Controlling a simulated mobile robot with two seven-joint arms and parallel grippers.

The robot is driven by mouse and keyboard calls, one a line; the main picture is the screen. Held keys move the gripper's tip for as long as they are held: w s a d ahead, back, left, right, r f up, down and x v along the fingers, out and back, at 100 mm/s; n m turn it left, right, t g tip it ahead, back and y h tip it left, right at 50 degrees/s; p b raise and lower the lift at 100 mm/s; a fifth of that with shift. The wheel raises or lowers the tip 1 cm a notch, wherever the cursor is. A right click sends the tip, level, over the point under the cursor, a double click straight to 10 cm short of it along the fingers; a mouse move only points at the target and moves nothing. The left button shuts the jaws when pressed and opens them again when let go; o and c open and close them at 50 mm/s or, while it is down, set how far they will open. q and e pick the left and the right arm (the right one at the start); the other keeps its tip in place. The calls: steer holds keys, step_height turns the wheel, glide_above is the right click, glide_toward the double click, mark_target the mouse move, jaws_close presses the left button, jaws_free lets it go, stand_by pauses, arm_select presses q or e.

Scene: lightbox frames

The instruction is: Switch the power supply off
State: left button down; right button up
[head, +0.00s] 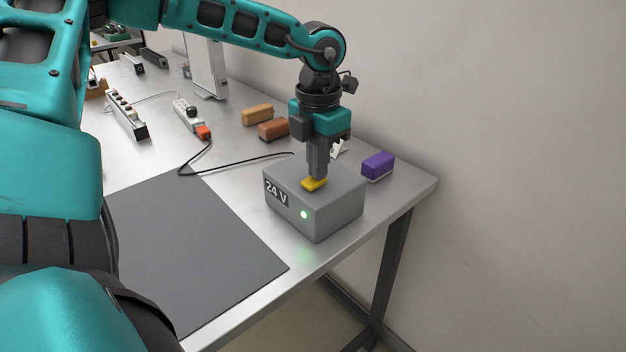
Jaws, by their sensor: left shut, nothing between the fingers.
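The power supply (335,210) is a grey box marked "24 V" near the right end of the table. A green light (304,215) glows on its front. A yellow switch (313,184) sits on its top. My left gripper (317,176) points straight down over the box, shut and empty. Its fingertips are at the yellow switch and hide part of it; I cannot tell whether they touch it. My right gripper is not in view.
A dark mat (210,250) covers the table's front. A black cable (235,163) runs behind the box. A purple block (378,165), an orange block (257,114), a brown block (273,130) and power strips (126,115) stand farther back. A wall is at right.

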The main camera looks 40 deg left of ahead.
arm_select(q)
steer(key=shift+s+f, duration=0.1)
steer(key=shift+f, duration=0.15)
steer(key=shift+r+p, duration=1.55)
steer(key=shift+r, duration=2)
